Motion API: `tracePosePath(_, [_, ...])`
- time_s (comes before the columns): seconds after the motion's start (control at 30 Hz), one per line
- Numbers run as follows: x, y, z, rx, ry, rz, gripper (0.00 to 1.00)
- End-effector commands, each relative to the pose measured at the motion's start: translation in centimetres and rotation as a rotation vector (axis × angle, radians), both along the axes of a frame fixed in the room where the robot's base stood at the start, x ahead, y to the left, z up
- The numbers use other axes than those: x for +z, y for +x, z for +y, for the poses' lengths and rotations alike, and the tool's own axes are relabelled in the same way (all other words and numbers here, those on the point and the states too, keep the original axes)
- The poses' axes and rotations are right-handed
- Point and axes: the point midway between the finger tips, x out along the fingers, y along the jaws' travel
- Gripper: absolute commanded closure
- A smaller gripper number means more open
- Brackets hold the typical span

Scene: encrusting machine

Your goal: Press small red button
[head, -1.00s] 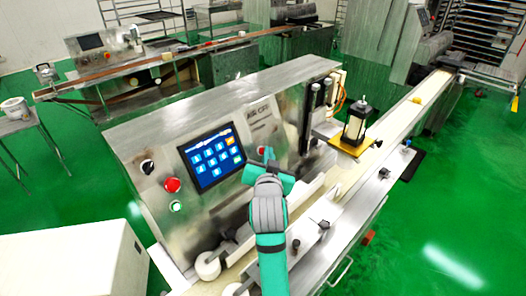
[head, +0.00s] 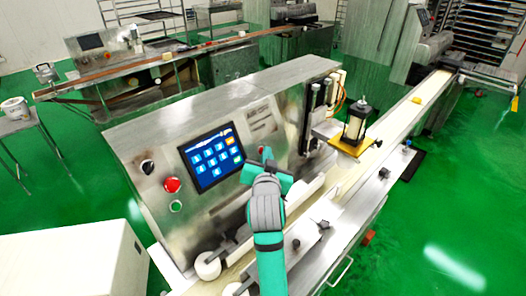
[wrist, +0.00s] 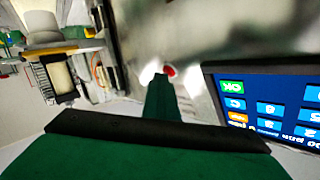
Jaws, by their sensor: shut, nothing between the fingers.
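The small red button (wrist: 169,70) shows in the wrist view on the steel machine face, just beyond the tip of my gripper (wrist: 161,78). In the head view the small red button (head: 261,149) is a tiny red spot right beside the tip of my gripper (head: 266,154), to the right of the touchscreen. My gripper is shut and empty, its fingers pointing at the panel. I cannot tell whether the tip touches the button. A larger red button (head: 172,185) sits left of the touchscreen.
The lit touchscreen (head: 212,158) is close on the left of my gripper in the head view; it also shows in the wrist view (wrist: 270,105). A conveyor (head: 400,118) runs along the machine's front. A black-and-yellow fixture (head: 352,140) stands to the right.

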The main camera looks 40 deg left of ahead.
Motion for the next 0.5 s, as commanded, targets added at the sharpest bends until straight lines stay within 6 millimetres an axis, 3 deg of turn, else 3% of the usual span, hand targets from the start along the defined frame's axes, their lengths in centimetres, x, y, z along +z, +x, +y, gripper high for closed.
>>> tracePosePath(0.5, [0.6, -0.1, -1.4, 0.0, 0.0, 0.001, 1.0])
